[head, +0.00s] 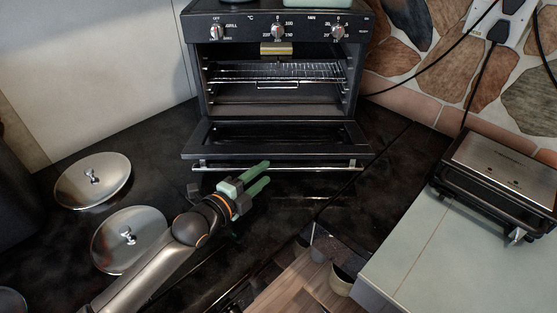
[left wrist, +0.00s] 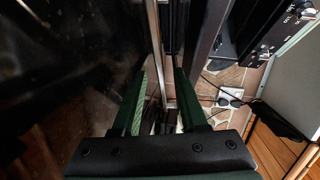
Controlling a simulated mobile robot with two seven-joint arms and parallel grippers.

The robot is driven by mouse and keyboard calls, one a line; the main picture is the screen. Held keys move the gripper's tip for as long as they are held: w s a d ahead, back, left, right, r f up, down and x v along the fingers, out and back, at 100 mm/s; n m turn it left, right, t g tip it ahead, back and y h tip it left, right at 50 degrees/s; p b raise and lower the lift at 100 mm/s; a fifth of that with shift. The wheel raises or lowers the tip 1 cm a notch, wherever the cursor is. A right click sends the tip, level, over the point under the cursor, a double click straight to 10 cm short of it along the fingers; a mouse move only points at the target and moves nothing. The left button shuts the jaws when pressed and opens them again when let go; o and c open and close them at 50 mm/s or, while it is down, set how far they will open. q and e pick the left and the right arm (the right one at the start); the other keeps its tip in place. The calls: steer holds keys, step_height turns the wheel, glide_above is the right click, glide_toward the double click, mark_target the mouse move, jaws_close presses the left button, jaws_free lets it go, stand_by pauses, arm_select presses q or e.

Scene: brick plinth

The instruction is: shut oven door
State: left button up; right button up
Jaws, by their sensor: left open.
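The small black oven (head: 277,60) stands at the back. Its door (head: 275,138) is folded down and open, showing a wire rack inside. A silver handle bar (head: 310,168) runs along the door's front edge. My left gripper (head: 264,173), with green fingers, is open at the handle, left of its middle. The fingers overlap the bar in the head view; I cannot tell whether they touch it. In the left wrist view the open fingers (left wrist: 160,75) flank a narrow metallic strip, with a dark surface to the left. My right gripper is not in view.
Two round metal lids (head: 93,180) (head: 130,240) lie on the dark counter at left. A silver and black grill appliance (head: 500,170) stands at right, by a pale countertop (head: 420,240). A power strip with cables (head: 503,22) is on the stone wall.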

mark_target(274, 165)
arm_select(q)
steer(key=x, duration=0.7)
steer(key=shift+w+d, duration=0.2)
jaws_close()
stand_by(1.3)
